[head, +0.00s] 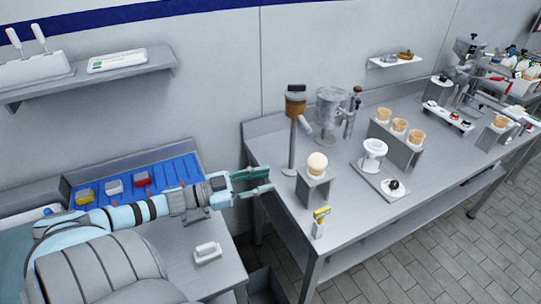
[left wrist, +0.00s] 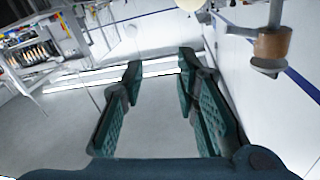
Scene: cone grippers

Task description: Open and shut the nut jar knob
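A jar with brown contents (head: 295,104), which looks like the nut jar, stands on a tall grey post near the left end of the long table. It has a dark cap and a grey spout low on its right; I cannot clearly tell which part is the knob. The jar also shows at the upper right of the left wrist view (left wrist: 272,46), upside down. My left gripper (head: 268,181) is open and empty, left of the post, lower than the jar and apart from it. Its two green fingers are spread in the left wrist view (left wrist: 160,64). My right gripper is not in view.
A grey metal canister (head: 331,104) stands right of the jar. A blue tray of small tubs (head: 130,182) lies behind my left arm.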

